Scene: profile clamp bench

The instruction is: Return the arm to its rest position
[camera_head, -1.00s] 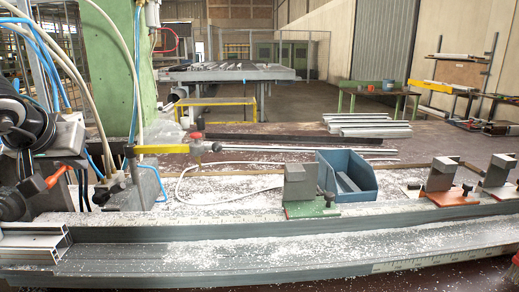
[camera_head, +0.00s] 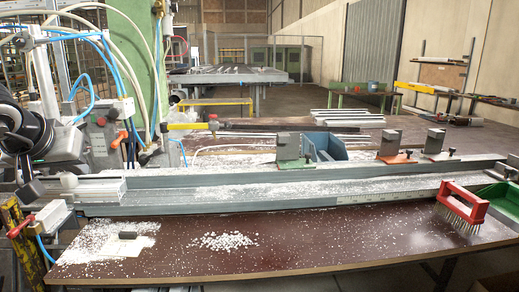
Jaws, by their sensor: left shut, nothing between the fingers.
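My left gripper (camera_head: 32,190) is at the far left edge of the head view, small, dark and partly lost among the machine parts. It is shut and empty, close to the left end of the long grey rail (camera_head: 250,198). Which of the dark parts around it belong to my arm is hard to tell. My right gripper is not in view.
A brown bench top (camera_head: 330,236) with white chips lies in front. A red-handled brush (camera_head: 462,205) stands at its right by a green tray (camera_head: 502,194). Clamp blocks (camera_head: 390,146) and a blue bin (camera_head: 327,148) sit behind the rail. The bench's middle is largely clear.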

